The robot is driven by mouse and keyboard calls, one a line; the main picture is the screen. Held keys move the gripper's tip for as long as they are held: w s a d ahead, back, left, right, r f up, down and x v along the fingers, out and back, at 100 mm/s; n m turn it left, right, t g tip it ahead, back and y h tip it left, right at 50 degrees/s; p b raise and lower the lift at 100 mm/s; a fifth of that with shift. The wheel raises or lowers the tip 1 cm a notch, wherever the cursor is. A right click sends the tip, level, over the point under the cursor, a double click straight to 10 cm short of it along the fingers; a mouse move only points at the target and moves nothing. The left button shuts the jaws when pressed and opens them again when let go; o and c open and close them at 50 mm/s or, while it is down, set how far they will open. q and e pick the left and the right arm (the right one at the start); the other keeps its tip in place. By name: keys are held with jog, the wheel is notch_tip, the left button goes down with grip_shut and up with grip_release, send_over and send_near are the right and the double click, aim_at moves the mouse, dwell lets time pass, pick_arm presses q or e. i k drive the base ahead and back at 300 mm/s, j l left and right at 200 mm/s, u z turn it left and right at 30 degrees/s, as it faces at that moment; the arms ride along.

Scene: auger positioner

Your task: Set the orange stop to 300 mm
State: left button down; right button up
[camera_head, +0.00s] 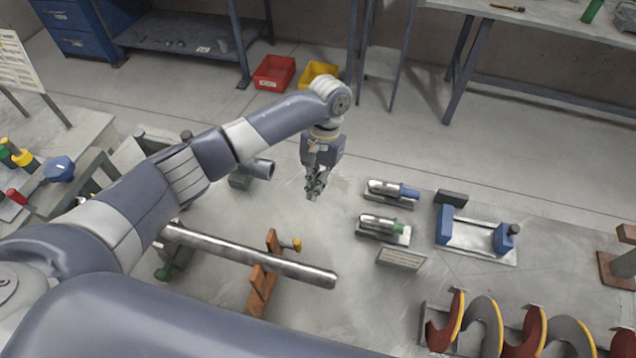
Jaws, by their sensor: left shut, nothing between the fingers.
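The orange stop (257,290) is an upright orange-brown plate around a round steel bar (215,247), near the bar's right end. My left gripper (314,190) points down, shut and empty, beyond the bar and up-right of the stop, apart from both. The left part of the bar is hidden behind my left arm. I cannot make out a millimetre scale or a reading. My right gripper is not in view.
Two metal cylinders, one with a blue end (409,192) and one with a green end (397,230), lie right of my gripper. A small label plate (401,258), a blue-ended fixture (475,235) and a red-and-grey auger (527,331) are further right.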

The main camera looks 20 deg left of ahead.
aim_at(262, 281)
jog(key=k+l, duration=0.35)
jog(key=l, duration=0.2)
jog(key=k+l, duration=0.35)
jog(key=l, duration=0.15)
jog(key=k+l, duration=0.4)
jog(key=l, duration=0.15)
jog(key=k+l, duration=0.35)
jog(key=l, duration=0.15)
